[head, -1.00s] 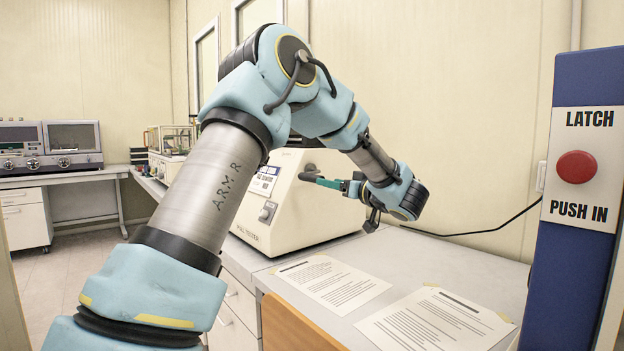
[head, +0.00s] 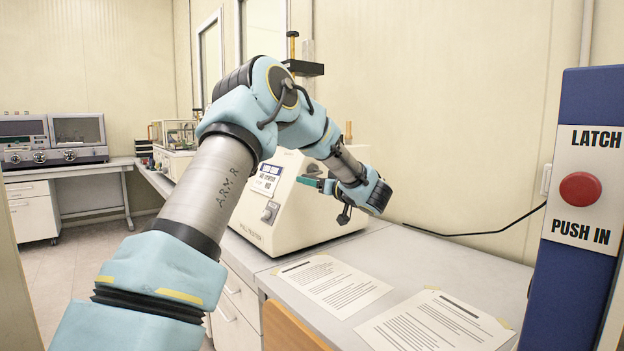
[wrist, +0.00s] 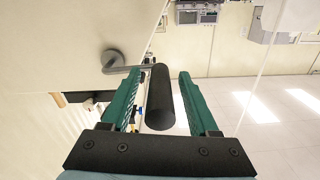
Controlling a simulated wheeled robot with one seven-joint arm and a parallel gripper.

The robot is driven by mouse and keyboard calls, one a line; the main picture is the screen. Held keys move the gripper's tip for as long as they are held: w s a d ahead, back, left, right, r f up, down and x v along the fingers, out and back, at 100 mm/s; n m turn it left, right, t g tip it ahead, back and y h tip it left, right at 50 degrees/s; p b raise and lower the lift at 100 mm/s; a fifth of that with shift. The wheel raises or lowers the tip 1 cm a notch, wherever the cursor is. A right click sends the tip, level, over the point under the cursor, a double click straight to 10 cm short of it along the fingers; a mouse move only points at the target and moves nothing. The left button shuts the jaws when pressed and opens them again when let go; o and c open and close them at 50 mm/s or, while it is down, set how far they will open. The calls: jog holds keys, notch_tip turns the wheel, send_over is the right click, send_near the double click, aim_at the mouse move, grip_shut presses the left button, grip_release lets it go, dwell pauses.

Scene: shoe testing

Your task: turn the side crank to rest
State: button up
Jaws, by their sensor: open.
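The side crank shows in the wrist view, with a round grey hub (wrist: 113,60) on the pale machine wall, a short bent arm and a black cylindrical handle (wrist: 160,97). My gripper (wrist: 160,74) is open, its two green fingers on either side of the handle. In the head view my gripper (head: 313,183) is at the side of the pull tester (head: 290,232); the crank is hard to make out there.
Two printed sheets (head: 335,284) (head: 435,322) lie on the grey bench (head: 470,255). A blue post with a red latch button (head: 580,189) stands at the right. A black cable (head: 480,233) runs along the wall. A wooden chair back (head: 290,328) is at the bench's front edge.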

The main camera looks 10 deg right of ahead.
jog(key=shift+c, duration=0.3)
grip_shut()
dwell(1.2)
